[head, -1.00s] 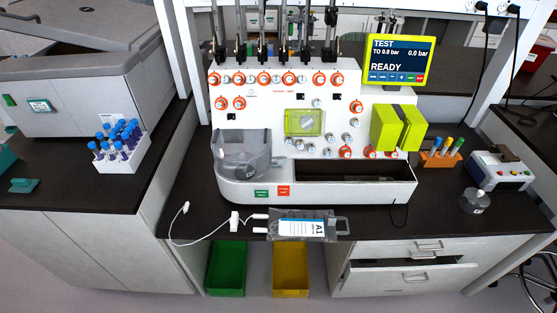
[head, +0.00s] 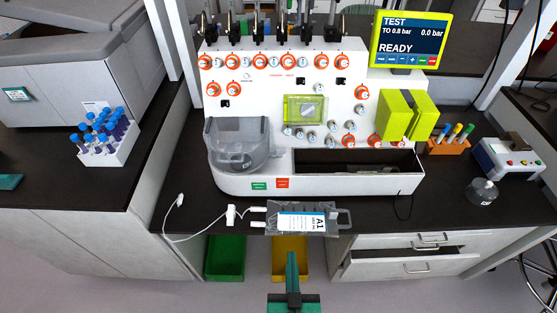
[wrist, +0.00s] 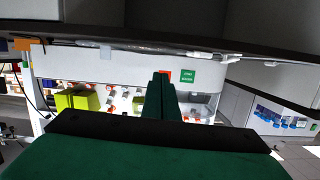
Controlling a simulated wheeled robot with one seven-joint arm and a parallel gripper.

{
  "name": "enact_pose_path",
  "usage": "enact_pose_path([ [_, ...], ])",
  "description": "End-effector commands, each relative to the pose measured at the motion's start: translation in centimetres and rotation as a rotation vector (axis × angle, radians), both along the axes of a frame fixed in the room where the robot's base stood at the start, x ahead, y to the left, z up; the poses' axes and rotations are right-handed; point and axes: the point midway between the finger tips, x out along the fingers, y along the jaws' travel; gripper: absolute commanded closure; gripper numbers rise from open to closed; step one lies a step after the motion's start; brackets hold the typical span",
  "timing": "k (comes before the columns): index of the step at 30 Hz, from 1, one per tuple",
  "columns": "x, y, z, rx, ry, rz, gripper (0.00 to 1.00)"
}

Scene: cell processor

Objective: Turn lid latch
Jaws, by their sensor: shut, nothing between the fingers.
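The white cell processor (head: 275,90) stands on the dark bench. A small yellow-green framed clear lid (head: 305,110) with a round grey knob is on its panel; I cannot tell for certain that this knob is the lid latch. A clear grey chamber with a cover (head: 238,145) is at its lower left. My gripper (head: 291,260) is shut and empty, low in front of the bench and well apart from the panel. In the wrist view, which appears upside down, its green fingers (wrist: 160,82) point towards the processor and hide part of its front.
A bag labelled A1 (head: 302,219) with a white tube lies at the bench's front edge, just beyond my gripper. Green (head: 225,258) and yellow (head: 289,244) bins are below. An open drawer (head: 410,262) juts out at right. A blue-capped tube rack (head: 104,140) stands left.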

Motion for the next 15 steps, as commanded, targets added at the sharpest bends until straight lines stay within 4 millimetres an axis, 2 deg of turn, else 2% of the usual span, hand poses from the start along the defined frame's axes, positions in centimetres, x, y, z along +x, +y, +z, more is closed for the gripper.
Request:
enact_pose_path([
  [1,2.1,-0.2,0.7,0.004,-0.020,0.014,1.00],
  [3,4.5,-0.3,1.6,0.007,-0.040,0.043,1.00],
  [9,10.8,-0.2,5.3,0.003,-0.116,0.143,1.00],
  [15,14.4,0.0,8.8,-0.011,-0.182,0.225,1.00],
])
